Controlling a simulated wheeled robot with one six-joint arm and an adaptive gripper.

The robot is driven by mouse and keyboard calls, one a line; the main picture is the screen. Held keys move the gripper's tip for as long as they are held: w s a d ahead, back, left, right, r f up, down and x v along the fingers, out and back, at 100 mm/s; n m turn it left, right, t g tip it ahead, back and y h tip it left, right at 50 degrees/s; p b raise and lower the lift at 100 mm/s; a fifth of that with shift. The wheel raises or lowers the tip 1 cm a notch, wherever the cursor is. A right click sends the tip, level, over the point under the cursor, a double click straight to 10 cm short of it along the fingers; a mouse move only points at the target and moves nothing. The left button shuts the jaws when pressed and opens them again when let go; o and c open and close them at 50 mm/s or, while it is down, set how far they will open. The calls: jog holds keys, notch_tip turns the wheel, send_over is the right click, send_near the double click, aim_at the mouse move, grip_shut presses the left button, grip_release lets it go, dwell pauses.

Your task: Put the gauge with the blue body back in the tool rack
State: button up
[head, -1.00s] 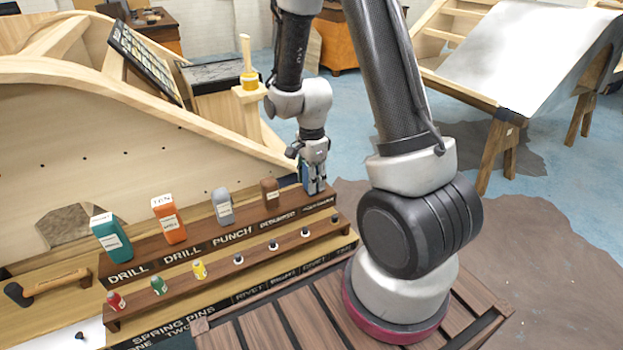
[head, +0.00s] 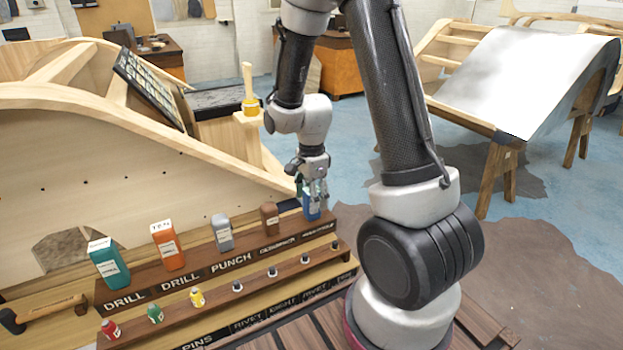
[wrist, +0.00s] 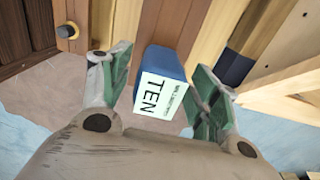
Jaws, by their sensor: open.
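The gauge with the blue body (head: 311,205) stands at the right end of the upper row of the dark wooden tool rack (head: 150,290). In the wrist view the blue gauge (wrist: 160,75) shows a white label face reading "TEN". My gripper (head: 318,187) is just above the gauge in the head view. In the wrist view my gripper (wrist: 160,95) is open, with one green-padded finger on each side of the gauge and a gap visible at the right. Part of the gauge is hidden behind the fingers in the head view.
Teal (head: 108,263), orange (head: 166,246), grey (head: 222,233) and brown (head: 270,219) gauges stand along the same row. Small coloured pieces fill a lower step. A mallet (head: 45,313) lies at the left. A wooden frame (head: 150,150) rises behind the rack.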

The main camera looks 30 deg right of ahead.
notch_tip(320, 180, up, 9)
jog(key=shift+r, duration=0.2)
jog(key=s+d+r+n+t, duration=0.2)
jog(key=s+r+n+t, duration=0.2)
jog(key=s+r+n, duration=1.2)
jog(key=s+n, duration=0.2)
jog(key=shift+s, duration=0.4)
